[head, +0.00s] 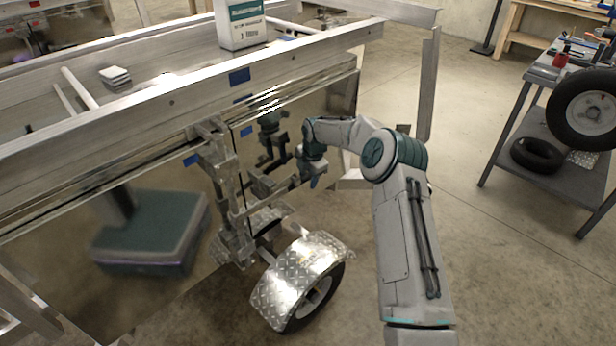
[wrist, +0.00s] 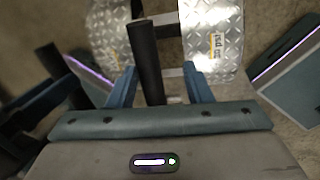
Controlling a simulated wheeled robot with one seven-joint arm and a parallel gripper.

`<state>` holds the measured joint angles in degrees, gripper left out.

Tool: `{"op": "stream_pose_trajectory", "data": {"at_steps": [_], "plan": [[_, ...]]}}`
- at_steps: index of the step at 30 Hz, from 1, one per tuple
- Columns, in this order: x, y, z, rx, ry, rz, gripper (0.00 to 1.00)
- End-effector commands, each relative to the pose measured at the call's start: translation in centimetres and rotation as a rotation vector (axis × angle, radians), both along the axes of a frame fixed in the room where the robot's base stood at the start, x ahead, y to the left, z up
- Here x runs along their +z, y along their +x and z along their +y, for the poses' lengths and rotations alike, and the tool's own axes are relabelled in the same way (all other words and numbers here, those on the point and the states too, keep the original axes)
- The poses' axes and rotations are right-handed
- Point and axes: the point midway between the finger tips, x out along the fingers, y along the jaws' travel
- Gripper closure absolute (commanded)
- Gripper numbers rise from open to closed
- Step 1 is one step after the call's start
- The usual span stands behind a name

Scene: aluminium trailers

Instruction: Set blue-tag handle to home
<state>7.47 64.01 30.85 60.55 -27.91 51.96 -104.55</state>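A blue tag (head: 192,160) sits beside a metal latch assembly (head: 222,170) on the trailer's side. A second blue tag (head: 239,76) is on the upper rail. My gripper (head: 302,176) is beside the trailer's side, right of the latch assembly; its fingers are hard to make out in the head view. In the wrist view my gripper (wrist: 160,78) has its two blue fingers apart. A dark cylindrical handle (wrist: 146,55) stands between them, nearer the left finger, with a clear gap on the right. I cannot tell which tag belongs to this handle.
The trailer's reflective side panel (head: 150,230) mirrors my body and arm. A wheel under a diamond-plate fender (head: 290,275) sticks out below the gripper; the fender also shows in the wrist view (wrist: 108,35). A grey cart (head: 550,140) with tires stands right. Floor between is clear.

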Motion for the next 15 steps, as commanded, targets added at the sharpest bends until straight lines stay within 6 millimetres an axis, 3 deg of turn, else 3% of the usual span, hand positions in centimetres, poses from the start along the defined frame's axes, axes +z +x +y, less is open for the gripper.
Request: {"op": "stream_pose_trajectory", "data": {"at_steps": [5,15], "plan": [[2.3,-0.2,-0.5,-0.002,-0.003,-0.004,0.56],[9.8,-1.5,-1.0,0.001,0.001,-0.005,0.56]]}}
